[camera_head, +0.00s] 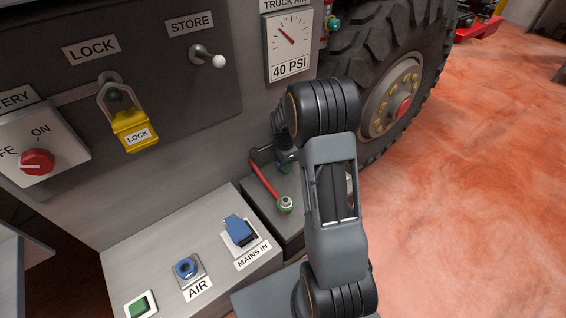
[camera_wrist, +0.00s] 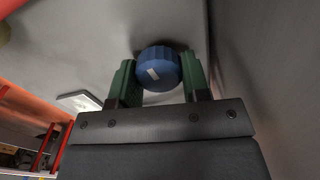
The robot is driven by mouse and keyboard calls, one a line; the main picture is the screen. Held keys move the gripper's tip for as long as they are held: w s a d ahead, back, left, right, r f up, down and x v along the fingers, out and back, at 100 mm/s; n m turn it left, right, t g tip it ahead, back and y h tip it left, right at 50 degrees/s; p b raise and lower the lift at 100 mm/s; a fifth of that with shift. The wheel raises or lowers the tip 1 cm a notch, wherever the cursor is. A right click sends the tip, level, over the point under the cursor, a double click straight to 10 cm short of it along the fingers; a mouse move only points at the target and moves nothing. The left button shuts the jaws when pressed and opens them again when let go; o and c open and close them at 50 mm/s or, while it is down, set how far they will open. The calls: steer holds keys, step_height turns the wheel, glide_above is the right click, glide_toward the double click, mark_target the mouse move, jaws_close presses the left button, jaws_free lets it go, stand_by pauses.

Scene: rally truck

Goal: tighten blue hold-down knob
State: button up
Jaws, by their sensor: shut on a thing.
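The blue hold-down knob (camera_wrist: 158,66) is round with a ribbed edge and a pale mark on its face. In the wrist view it sits between the two green fingers of my gripper (camera_wrist: 159,82), which is shut on it. A grey surface lies behind the knob. In the head view my arm stands in front of the truck side and the gripper end is mostly hidden behind it; I cannot make out the knob there.
A red-handled lever (camera_head: 268,185) lies left of my arm. A large tyre (camera_head: 397,45) stands behind my arm. Open red floor (camera_head: 470,200) spreads to the right.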

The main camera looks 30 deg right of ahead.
steer(key=shift+w+r, duration=0.15)
steer(key=shift+r, duration=0.05)
steer(key=o, duration=0.9)
steer(key=shift+f, duration=0.1)
steer(key=shift+o, duration=0.2)
step_height(320, 180, up, 14)
steer(key=p, duration=0.1)
steer(key=shift+f, duration=0.1)
